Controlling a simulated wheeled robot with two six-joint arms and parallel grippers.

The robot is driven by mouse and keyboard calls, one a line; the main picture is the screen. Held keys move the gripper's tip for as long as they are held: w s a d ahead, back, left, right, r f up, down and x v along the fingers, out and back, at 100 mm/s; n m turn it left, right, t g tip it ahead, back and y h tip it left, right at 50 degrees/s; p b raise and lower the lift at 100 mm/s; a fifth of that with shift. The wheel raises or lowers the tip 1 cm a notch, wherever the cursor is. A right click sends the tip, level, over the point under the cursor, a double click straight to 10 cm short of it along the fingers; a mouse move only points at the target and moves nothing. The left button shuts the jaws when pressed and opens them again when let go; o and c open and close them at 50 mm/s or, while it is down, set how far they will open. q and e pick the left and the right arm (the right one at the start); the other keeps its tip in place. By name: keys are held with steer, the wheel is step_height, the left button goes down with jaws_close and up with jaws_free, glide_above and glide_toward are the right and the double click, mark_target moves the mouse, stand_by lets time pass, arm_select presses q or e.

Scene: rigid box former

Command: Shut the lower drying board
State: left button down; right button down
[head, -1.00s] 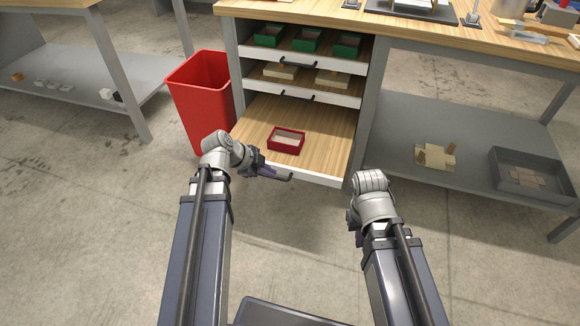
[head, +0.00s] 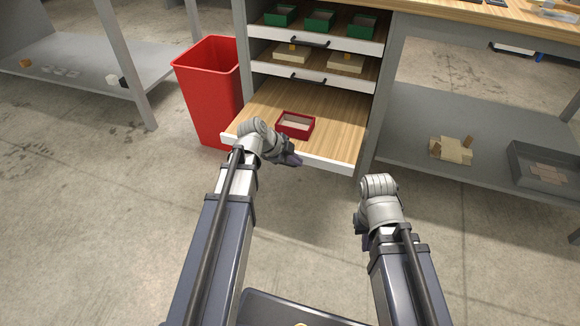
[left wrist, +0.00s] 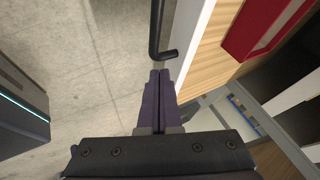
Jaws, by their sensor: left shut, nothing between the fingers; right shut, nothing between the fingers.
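The lower drying board (head: 342,125) is a wooden board with a white front, pulled well out of the cabinet below two other boards. A red tray (head: 295,123) sits on it. My left gripper (head: 294,160) is shut and empty at the board's front edge. In the left wrist view, its shut fingertips (left wrist: 160,74) are close to the end of the black handle (left wrist: 155,30) on the white front; I cannot tell whether they touch. The handle is hidden by my gripper in the head view. My right gripper (head: 360,224) points downward, apart from the board; its fingers are mostly hidden.
The middle board (head: 325,78) with cream pieces and the upper board (head: 335,40) with green trays sit above, less far out. A red bin (head: 208,95) stands left of the cabinet. A grey shelf (head: 430,115) is on the right. The floor in front is clear.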

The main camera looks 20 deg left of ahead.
mark_target(324, 118)
arm_select(q)
steer(key=shift+w, duration=1)
steer(key=w, duration=1.6)
steer(key=w+d, duration=0.1)
steer(key=w, duration=0.7)
steer(key=shift+s, duration=0.1)
